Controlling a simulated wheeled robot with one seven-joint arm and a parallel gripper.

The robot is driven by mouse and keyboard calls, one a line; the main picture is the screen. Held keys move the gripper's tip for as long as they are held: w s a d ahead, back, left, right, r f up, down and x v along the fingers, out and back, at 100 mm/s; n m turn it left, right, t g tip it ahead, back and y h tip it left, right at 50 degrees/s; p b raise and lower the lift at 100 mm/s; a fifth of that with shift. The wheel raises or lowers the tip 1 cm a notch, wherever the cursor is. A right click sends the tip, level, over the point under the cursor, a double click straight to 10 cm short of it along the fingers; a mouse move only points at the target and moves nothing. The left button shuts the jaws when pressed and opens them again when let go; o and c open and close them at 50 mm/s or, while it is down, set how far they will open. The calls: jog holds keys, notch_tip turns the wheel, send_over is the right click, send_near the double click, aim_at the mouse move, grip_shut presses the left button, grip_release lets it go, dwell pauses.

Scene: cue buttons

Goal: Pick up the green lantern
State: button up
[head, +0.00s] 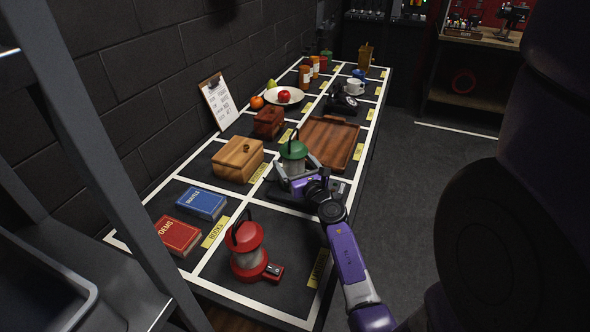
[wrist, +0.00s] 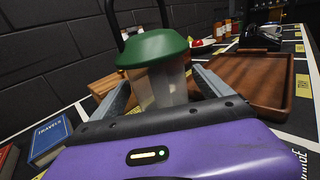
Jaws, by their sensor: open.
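The green lantern (head: 293,153) stands on the dark table in the middle, with a green cap and a pale clear body. In the wrist view the green lantern (wrist: 155,62) is upright between the two fingers. My gripper (head: 297,171) is at the lantern, one finger on each side of its body. In the wrist view my gripper (wrist: 165,88) is open, and I cannot tell whether either finger touches the lantern. The lantern's lower part is hidden behind my purple gripper body.
A red lantern (head: 247,248) stands nearer on the table. A wooden tray (head: 345,124) lies just behind and right of the green lantern, and a lidded wooden box (head: 237,160) is to its left. Blue (head: 202,203) and red (head: 178,235) books lie at the left.

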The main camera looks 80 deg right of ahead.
grip_shut()
jog(key=shift+r, duration=0.1)
dwell(0.3)
notch_tip(320, 180, up, 18)
jog(key=p, duration=1.3)
send_over(294, 131)
jog(key=shift+r+b, duration=0.6)
jog(key=shift+r, duration=0.4)
